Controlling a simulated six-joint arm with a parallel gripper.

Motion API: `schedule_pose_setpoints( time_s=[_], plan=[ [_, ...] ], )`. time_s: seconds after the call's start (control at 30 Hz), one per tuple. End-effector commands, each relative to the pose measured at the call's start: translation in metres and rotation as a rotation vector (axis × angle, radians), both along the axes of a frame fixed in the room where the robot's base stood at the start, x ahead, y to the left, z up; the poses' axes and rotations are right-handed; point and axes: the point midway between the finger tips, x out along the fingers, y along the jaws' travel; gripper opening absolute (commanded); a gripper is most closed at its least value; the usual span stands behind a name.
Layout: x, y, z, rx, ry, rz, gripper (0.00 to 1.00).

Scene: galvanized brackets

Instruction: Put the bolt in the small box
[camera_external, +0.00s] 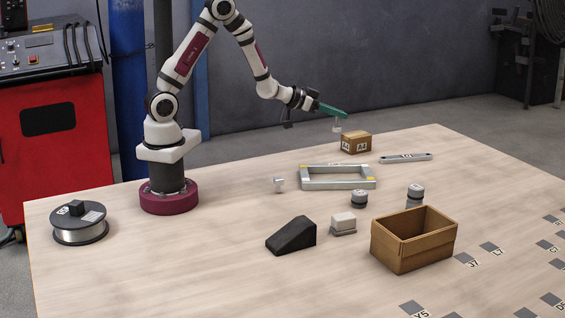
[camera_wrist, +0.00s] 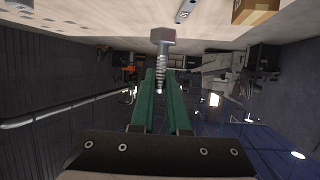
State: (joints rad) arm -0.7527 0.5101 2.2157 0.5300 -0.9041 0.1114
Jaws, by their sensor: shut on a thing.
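My gripper (camera_external: 336,112) is raised above the far part of the table, its green fingers pointing right. It is shut on a bolt (camera_external: 337,128), which is small and blurred in the external view. In the wrist view, the grey bolt (camera_wrist: 162,38) sits at the fingertips (camera_wrist: 160,80), its head beyond them and its threaded shank between them. A small brown cardboard box (camera_external: 356,142) marked A4 stands on the table just below and right of the bolt. Part of a brown box (camera_wrist: 255,11) shows at the wrist view's top right. A larger open brown box (camera_external: 413,240) stands at front right.
A grey rectangular frame (camera_external: 338,178) and a flat bar (camera_external: 405,158) lie near the A4 box. A black wedge (camera_external: 291,236), a pale block (camera_external: 343,223), dark-and-grey cylinders (camera_external: 359,199) and a small grey part (camera_external: 279,184) stand nearer. A wire spool (camera_external: 80,223) is at left.

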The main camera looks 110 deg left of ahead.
Motion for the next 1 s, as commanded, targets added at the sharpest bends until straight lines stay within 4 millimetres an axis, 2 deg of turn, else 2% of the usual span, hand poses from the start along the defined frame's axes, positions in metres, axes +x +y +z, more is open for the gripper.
schedule_pose_setpoints(
  time_s=[0.1, 0.17, 0.27, 0.3, 0.4, 0.5, 0.6, 0.67, 0.77, 0.87, 1.0],
  plan=[
    [0.026, -0.056, 0.033, 0.004, -0.006, -0.095, 0.00],
    [0.035, -0.089, 0.051, 0.005, -0.005, -0.147, 0.00],
    [0.044, -0.153, 0.080, 0.004, -0.007, -0.247, 0.00],
    [0.044, -0.180, 0.091, 0.004, -0.006, -0.288, 0.00],
    [0.036, -0.239, 0.113, 0.002, -0.005, -0.386, 0.00],
    [0.025, -0.283, 0.127, 0.000, -0.005, -0.462, 0.00],
    [0.014, -0.308, 0.135, 0.001, -0.001, -0.511, 0.00],
    [0.012, -0.317, 0.136, 0.000, -0.001, -0.528, 0.00],
    [0.020, -0.330, 0.128, -0.003, 0.006, -0.541, 0.00],
    [0.046, -0.348, 0.105, -0.003, 0.011, -0.540, 0.00],
    [0.081, -0.376, 0.051, -0.001, 0.014, -0.505, 0.00]
  ],
)
